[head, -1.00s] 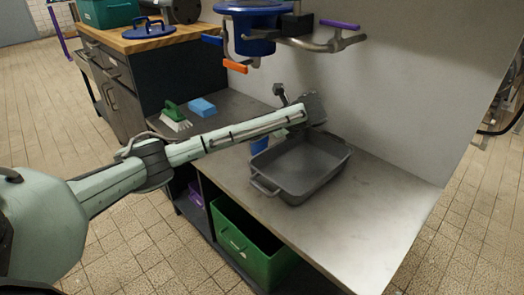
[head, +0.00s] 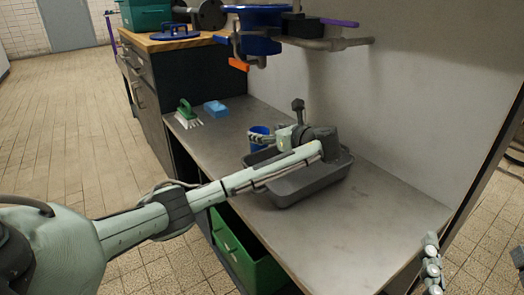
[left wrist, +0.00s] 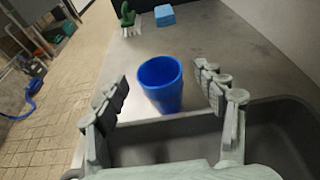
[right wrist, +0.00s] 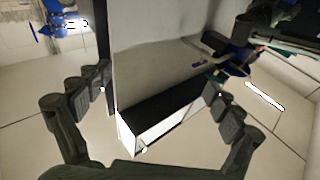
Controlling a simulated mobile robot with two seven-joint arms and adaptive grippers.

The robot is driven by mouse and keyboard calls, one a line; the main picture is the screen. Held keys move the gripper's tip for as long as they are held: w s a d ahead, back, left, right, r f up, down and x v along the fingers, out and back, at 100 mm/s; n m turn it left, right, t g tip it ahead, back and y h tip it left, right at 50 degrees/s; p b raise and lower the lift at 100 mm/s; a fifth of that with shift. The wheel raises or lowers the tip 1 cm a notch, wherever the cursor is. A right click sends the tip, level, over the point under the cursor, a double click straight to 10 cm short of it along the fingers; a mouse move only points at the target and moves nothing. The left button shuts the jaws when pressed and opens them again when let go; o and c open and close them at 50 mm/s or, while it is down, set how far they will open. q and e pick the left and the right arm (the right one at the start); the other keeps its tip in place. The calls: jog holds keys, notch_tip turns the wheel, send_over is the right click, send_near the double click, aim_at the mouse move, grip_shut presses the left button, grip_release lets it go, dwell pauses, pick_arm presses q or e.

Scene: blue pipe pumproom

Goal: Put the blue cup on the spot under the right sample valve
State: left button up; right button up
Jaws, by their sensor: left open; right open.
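The blue cup (head: 260,133) stands upright on the grey worktop (head: 370,225), just behind the grey tray, partly hidden by my left gripper (head: 275,138). In the left wrist view the cup (left wrist: 161,83) is between the open fingers of my left gripper (left wrist: 163,80), with gaps on both sides. A valve pipe with a purple handle (head: 338,23) is at the upper right; an orange handle (head: 238,64) hangs to its left. The spot below the valves is not clearly visible. My right gripper (head: 432,262) is open and empty at the right worktop edge.
The grey tray (head: 308,188) lies under my left arm. A green crate (head: 240,255) is below. The right part of the worktop is clear.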

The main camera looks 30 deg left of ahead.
aim_at(254, 130)
pick_arm(q)
jog(key=x, duration=0.2)
jog(key=shift+a+f+b, duration=0.15)
jog(key=shift+a+b, duration=0.15)
jog(key=shift+b, duration=0.05)
jog(key=b+x, duration=0.1)
jog(key=x, duration=0.3)
jog(key=shift+a+f, duration=0.15)
jog(key=shift+f, duration=0.05)
jog(key=shift+w+a, duration=0.2)
jog(key=shift+a, duration=0.2)
pick_arm(e)
notch_tip(254, 130, up, 6)
jog(key=s+d+t+y, duration=0.1)
jog(key=s+t, duration=0.1)
jog(key=t, duration=0.2)
jog(key=shift+s+f, duration=0.1)
jog(key=shift+f, duration=0.05)
pick_arm(q)
jog(key=c, duration=1.2)
jog(key=shift+r, duration=0.1)
jog(key=shift+c, duration=0.4)
